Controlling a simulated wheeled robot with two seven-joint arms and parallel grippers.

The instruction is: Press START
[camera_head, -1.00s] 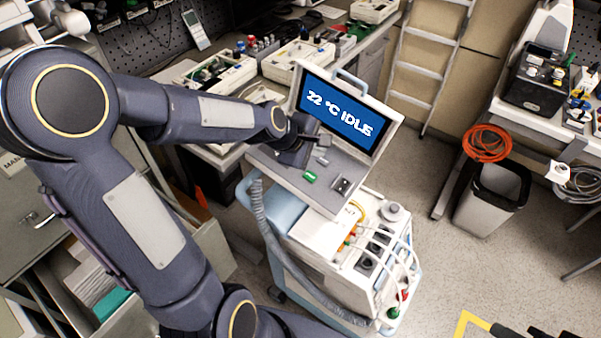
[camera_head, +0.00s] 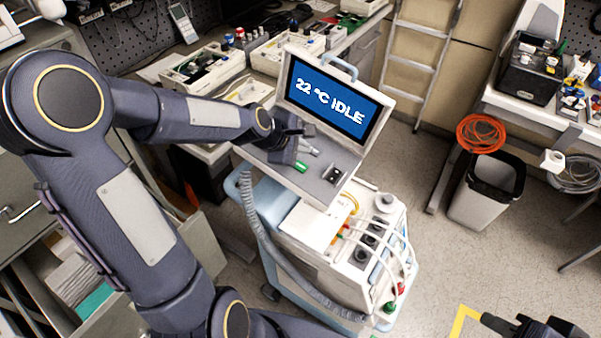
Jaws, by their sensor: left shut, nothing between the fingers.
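The pump cart's screen (camera_head: 328,100) reads "22 °C IDLE". No START label is legible. My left gripper (camera_head: 294,140) is shut and empty, over the panel's upper left part, just above the green button in the picture. Its wrist hides part of the panel, and I cannot tell whether it touches anything. My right gripper (camera_head: 535,328) is cut off at the lower right edge, far from the panel.
The cart body (camera_head: 318,222) carries hoses and dark sockets below the panel. A bench with open trays (camera_head: 203,68) stands behind at left. A ladder (camera_head: 415,63), a waste bin (camera_head: 487,192) and an orange cable coil (camera_head: 481,132) are at right. Floor right of the cart is clear.

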